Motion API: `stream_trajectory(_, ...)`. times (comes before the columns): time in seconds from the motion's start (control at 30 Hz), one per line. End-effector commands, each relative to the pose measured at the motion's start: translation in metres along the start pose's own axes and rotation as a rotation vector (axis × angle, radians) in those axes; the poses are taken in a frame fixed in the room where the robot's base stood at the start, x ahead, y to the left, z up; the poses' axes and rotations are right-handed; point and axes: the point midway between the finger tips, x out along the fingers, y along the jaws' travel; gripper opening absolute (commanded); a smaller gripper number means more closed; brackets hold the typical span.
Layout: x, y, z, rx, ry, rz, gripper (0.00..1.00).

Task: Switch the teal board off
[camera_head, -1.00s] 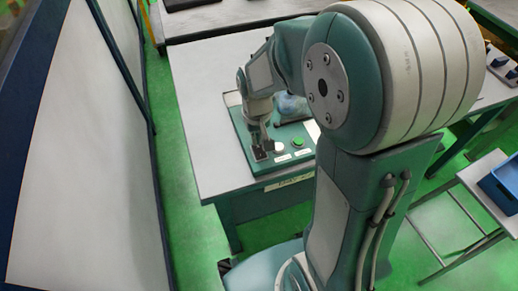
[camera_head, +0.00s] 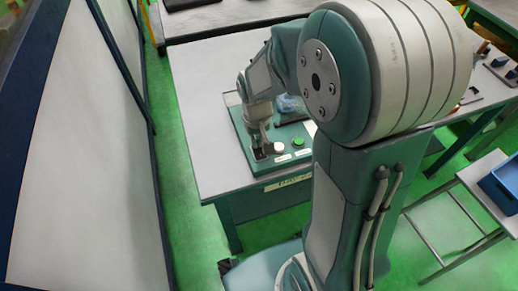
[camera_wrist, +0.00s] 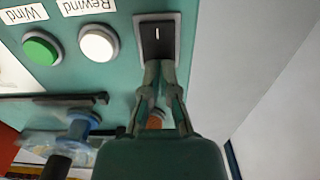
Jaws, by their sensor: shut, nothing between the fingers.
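The teal board (camera_head: 241,138) lies on the white table; its face also shows in the wrist view (camera_wrist: 75,68). A black rocker switch (camera_wrist: 157,40) in a grey frame sits near the board's edge, with a white line mark on its upper half. My gripper (camera_wrist: 160,66) is shut and empty, its fingertips at the lower edge of the rocker. I cannot tell whether they touch it. In the head view my gripper (camera_head: 263,148) stands over the board's near left corner and hides part of the switch.
A white button (camera_wrist: 98,43) labelled Rewind and a green button (camera_wrist: 41,48) labelled Wind sit beside the switch. A blue spool-like part (camera_wrist: 78,125) is further along. The white table (camera_head: 200,100) is clear left of the board.

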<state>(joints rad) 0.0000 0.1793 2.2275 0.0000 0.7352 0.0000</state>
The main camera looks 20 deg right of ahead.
Motion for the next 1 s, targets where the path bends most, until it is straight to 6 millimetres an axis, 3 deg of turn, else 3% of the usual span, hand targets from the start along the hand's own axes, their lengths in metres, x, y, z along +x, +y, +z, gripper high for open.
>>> stream_trajectory(0.43, 0.003, 0.000, 0.000, 0.000, 0.001, 0.000, 0.00)
stream_trajectory(1.0, -0.036, 0.000, 0.000, 0.000, 0.002, 0.000, 0.00)
